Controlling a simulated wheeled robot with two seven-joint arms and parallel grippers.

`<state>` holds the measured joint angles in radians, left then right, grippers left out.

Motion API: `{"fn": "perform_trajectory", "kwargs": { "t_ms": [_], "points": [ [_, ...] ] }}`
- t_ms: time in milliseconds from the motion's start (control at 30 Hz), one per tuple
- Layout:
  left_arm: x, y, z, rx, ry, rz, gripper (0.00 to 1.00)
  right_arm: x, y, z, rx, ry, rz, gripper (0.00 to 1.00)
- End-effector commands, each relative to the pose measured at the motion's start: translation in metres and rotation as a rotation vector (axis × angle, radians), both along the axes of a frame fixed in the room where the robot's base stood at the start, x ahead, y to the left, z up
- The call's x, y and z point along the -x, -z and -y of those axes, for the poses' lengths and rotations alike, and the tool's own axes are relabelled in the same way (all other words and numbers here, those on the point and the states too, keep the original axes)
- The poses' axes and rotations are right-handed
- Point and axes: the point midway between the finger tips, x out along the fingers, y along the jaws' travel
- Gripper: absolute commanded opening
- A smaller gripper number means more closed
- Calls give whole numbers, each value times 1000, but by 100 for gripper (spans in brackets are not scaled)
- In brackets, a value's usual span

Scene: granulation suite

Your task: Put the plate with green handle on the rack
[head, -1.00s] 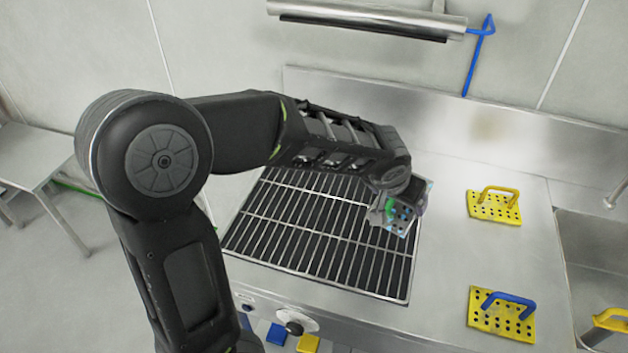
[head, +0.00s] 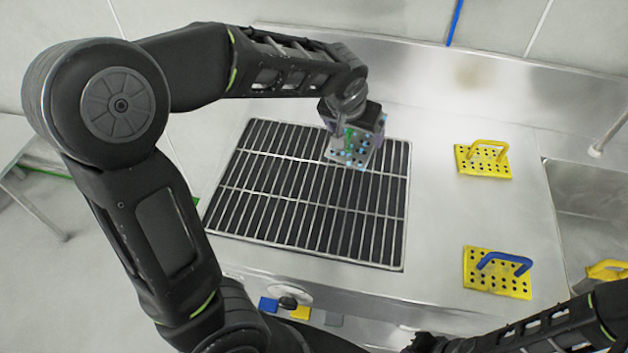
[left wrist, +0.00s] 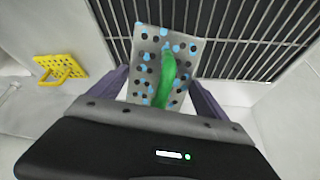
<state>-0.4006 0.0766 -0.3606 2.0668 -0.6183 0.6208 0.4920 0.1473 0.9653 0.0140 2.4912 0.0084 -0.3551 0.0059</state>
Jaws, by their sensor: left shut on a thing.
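The plate with the green handle (head: 338,154) is grey with dark holes and light blue spots. It is over the far right part of the rack (head: 262,188), a dark grid with metal bars set in the steel counter. My left gripper (head: 350,132) is shut on the green handle. In the left wrist view, the plate (left wrist: 150,42) and its green handle (left wrist: 168,75) show between the fingers, with the rack bars beyond. I cannot tell whether the plate touches the bars. My right arm enters at the lower right; its gripper end (head: 425,344) is dark and cut off by the frame's edge.
A yellow plate with a yellow handle (head: 482,164) and a yellow plate with a blue handle (head: 485,283) lie on the counter right of the rack. A sink (head: 590,205) is at the far right. Most of the rack is clear.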

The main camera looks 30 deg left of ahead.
Motion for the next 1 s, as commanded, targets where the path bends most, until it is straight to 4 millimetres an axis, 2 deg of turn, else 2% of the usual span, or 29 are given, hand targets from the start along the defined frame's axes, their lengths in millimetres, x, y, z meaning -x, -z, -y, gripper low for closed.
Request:
{"fn": "perform_trajectory", "kwargs": {
  "t_ms": [33, 200, 333, 400, 533, 867, 1000],
  "points": [
    [3, 7, -23, 5, -45, -32, 25, -1, 11, 0, -2, -1, 2, 0],
    [40, 12, -96, 43, -175, -220, 25, -3, 36, -2, -7, -3, 11, 0],
    [73, 5, -126, 75, -223, -347, 25, -5, 48, -2, -11, -4, 15, 0],
    [86, 1, -134, 87, -235, -395, 25, -5, 52, -3, -12, -5, 17, 0],
    [100, -6, -141, 98, -243, -443, 25, -6, 54, -3, -13, -5, 19, 0],
    [102, -8, -142, 99, -244, -453, 25, -6, 53, -3, -13, -5, 19, 0],
    [103, 2, -141, 99, -244, -456, 25, -6, 53, -3, -13, -5, 19, 0]
  ]
}}
